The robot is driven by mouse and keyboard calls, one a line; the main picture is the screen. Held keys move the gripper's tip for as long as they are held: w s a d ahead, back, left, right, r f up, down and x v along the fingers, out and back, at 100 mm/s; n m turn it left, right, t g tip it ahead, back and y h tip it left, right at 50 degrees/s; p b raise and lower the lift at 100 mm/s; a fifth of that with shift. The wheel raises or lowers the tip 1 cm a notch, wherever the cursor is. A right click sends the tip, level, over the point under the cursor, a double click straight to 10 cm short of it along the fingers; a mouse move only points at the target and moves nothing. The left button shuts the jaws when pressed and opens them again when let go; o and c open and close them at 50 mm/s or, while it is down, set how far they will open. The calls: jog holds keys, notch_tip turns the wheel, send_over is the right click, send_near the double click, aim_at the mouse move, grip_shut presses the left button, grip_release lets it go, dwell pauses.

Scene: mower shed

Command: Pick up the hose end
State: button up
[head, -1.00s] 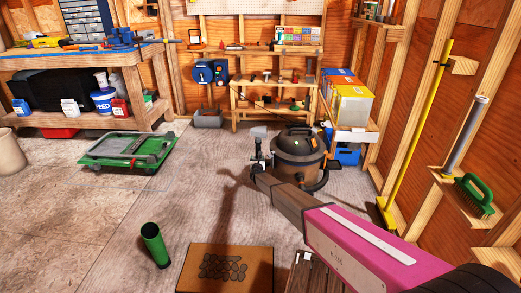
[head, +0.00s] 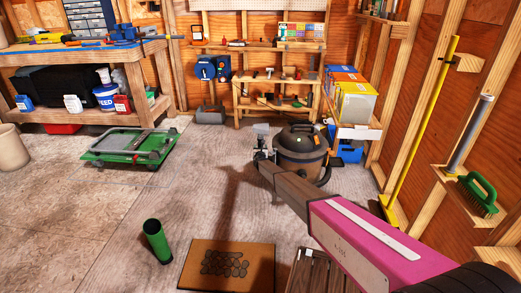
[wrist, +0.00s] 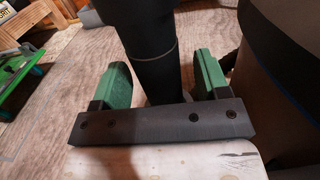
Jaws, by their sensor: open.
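The hose end is a thick black tube (wrist: 150,45) with a thin pale ring, seen in the wrist view. In the head view my gripper (head: 261,142) is small, just left of the brown and black shop vacuum (head: 302,142); the hose end cannot be made out clearly there. The vacuum's body (wrist: 275,75) also fills the wrist view's right side.
A green platform cart (head: 128,147) stands left on the floor. A green tube (head: 157,241) and a brown mat (head: 227,283) lie nearer. Wooden shelves (head: 247,122) stand behind the vacuum, and boxes (head: 356,103) to its right. Floor left of the vacuum is clear.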

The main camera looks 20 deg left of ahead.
jog(key=shift+w+a, duration=0.2)
jog(key=shift+w, duration=0.35)
jog(key=shift+r, duration=0.1)
jog(key=c, duration=1.2)
